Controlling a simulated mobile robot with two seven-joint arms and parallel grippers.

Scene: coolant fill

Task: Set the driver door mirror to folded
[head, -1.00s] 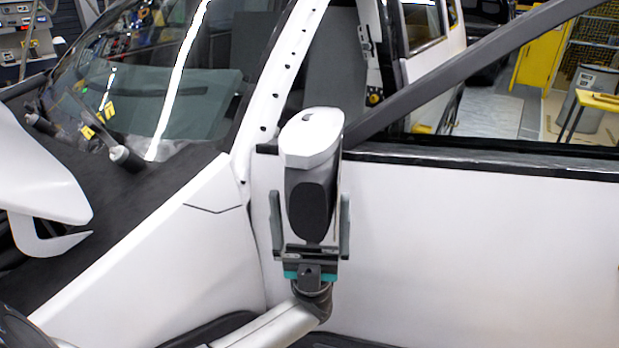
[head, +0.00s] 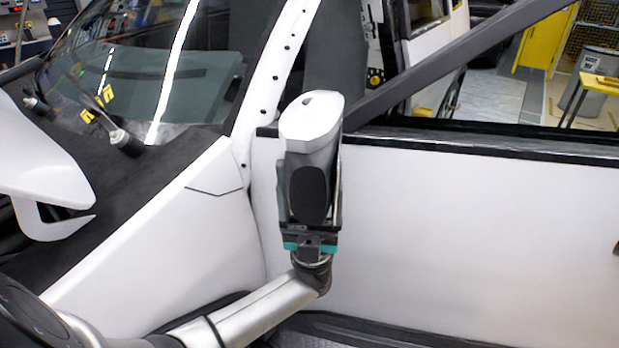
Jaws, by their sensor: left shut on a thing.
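The driver door mirror (head: 311,122) has a white cap and a dark lower face, and stands at the front corner of the white door (head: 480,230), below the window pillar. My left gripper (head: 309,205) comes up from below, with its fingers on both sides of the mirror housing. It is shut on the mirror. The mirror's mount on the door is hidden behind the housing. My right gripper does not show.
The dark window sill (head: 480,146) runs along the top of the door, and a dark pillar (head: 450,70) slants above it. The windshield (head: 140,80) and white fender (head: 170,240) are at the left. The door face right of the mirror is clear.

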